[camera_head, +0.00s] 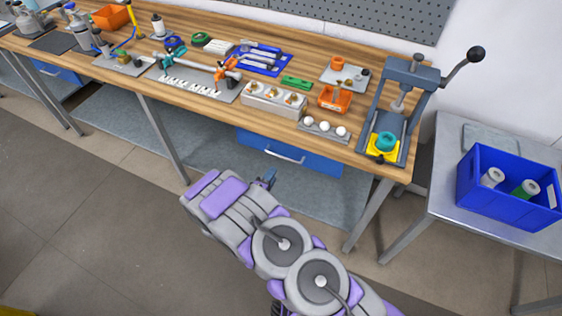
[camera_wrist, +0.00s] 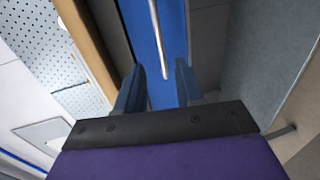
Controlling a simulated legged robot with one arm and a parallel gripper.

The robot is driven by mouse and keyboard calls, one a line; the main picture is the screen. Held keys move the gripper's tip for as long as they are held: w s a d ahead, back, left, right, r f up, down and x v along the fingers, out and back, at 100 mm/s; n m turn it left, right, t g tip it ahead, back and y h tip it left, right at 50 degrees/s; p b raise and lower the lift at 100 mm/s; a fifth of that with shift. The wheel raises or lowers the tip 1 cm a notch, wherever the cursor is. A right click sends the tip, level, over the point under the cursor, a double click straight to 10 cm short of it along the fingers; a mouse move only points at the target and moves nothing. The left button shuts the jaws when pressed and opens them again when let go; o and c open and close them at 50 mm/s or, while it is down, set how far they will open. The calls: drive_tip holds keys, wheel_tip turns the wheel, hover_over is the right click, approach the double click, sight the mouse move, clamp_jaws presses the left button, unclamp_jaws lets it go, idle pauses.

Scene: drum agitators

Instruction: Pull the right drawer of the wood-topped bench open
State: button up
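The wood-topped bench (camera_head: 215,95) runs across the head view. Its right drawer (camera_head: 310,160) has a blue front below the top's right part and looks shut. A pale bar handle (camera_head: 284,156) lies across that front. My gripper (camera_head: 268,178) is in front of the drawer, below and left of the handle in the picture. In the wrist view the blue drawer front (camera_wrist: 165,85) and the handle (camera_wrist: 158,35) show beyond and between the two fingers (camera_wrist: 158,85). The fingers are apart with nothing between their tips. The handle's distance from the tips is hard to tell.
The bench's right front leg (camera_head: 366,215) stands right of the drawer. A grey side table (camera_head: 440,175) with a blue crate (camera_head: 500,205) is at the right. Tools and parts cover the bench top. The floor (camera_head: 110,210) in front is clear.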

drive_tip(key=b+x, duration=0.2)
drive_tip(key=x, duration=0.8)
drive_tip(key=shift+w+d, duration=0.15)
drive_tip(key=shift+w, duration=0.2)
drive_tip(key=shift+a+f, duration=0.15)
drive_tip(key=shift+a, duration=0.2)
drive_tip(key=c, duration=0.4)
clamp_jaws()
drive_tip(key=shift+d, duration=0.15)
drive_tip(key=shift+s+d, duration=0.1)
